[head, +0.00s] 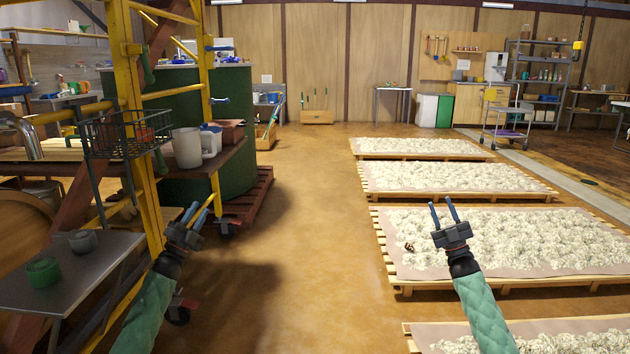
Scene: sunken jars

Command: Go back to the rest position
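My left gripper (202,205) is raised at the lower left, in front of the yellow frame and the cart. Its fingers stand apart with nothing seen between them. My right gripper (442,205) is raised at the lower right, seen against the pallets. Its two fingers are apart and empty. Both forearms come up from the bottom edge in green sleeves.
Low pallets of pale material (520,240) line the right. A yellow frame (146,190) with a wire basket (125,135) and a grey shelf (60,275) stands close at left. A green vat (236,110) is behind. The middle floor (310,220) is clear.

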